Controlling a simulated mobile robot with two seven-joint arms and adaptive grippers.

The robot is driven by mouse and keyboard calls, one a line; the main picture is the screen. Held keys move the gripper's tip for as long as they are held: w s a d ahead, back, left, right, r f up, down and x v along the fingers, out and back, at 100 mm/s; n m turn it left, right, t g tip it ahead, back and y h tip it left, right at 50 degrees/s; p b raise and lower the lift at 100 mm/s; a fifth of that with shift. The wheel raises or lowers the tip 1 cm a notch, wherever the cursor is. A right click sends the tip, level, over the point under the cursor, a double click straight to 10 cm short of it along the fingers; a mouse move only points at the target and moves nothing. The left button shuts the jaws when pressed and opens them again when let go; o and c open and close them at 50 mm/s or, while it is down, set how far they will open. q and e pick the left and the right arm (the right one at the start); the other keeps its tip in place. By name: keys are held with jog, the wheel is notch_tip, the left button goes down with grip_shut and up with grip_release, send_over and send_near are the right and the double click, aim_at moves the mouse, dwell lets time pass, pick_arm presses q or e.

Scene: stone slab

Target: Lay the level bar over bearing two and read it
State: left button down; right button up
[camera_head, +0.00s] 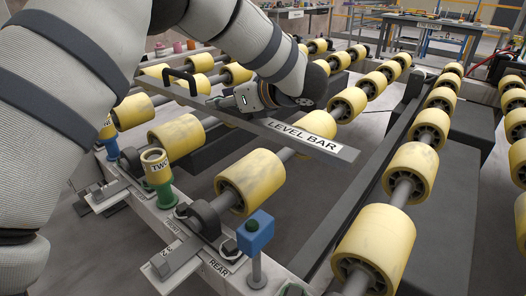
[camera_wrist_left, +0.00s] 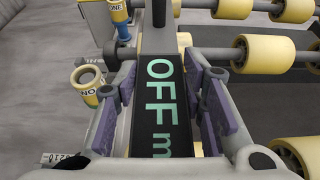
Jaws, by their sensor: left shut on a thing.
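The level bar (camera_head: 310,137) is a long grey bar with a white "LEVEL BAR" label and a black handle (camera_head: 180,80) near its left end. My left gripper (camera_head: 250,98) is shut on its middle and holds it above the rollers, slanting down to the right in the head view. In the left wrist view a dark face with green "OFF m" letters (camera_wrist_left: 162,105) lies between my gripper's purple pads (camera_wrist_left: 175,112). A yellow-and-green cup marked "TWO" (camera_head: 157,177) stands on the rail beside a dark bearing block (camera_head: 205,217). My right gripper is out of view.
Rows of yellow rollers (camera_head: 250,180) fill the space below and right of the bar. A blue block on a post (camera_head: 256,232) stands near the "REAR" label (camera_head: 218,268). A yellow-and-blue cup (camera_head: 109,135) stands farther along the rail. Workbenches (camera_head: 430,22) are far behind.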

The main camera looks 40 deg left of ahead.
aim_at(245, 116)
pick_arm(q)
jog(key=d+f, duration=0.1)
jog(key=d, duration=0.2)
jog(key=d+f, duration=0.1)
jog(key=d, duration=0.1)
jog(key=shift+w+d+f, duration=0.1)
jog(key=shift+d+f, duration=0.15)
jog(key=shift+f, duration=0.05)
jog(key=d+f, duration=0.3)
jog(key=f, duration=0.1)
jog(key=shift+w+d+f+b, duration=0.15)
jog(key=shift+d+f+b, duration=0.15)
jog(key=shift+d+f, duration=0.1)
jog(key=f, duration=0.3)
jog(key=shift+d+f, duration=0.25)
jog(key=shift+f, duration=0.15)
jog(key=c, duration=1)
grip_release()
jog(key=shift+c, duration=0.2)
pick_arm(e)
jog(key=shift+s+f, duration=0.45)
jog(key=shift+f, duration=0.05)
pick_arm(q)
jog(key=b+v, duration=0.1)
jog(key=v, duration=1.1)
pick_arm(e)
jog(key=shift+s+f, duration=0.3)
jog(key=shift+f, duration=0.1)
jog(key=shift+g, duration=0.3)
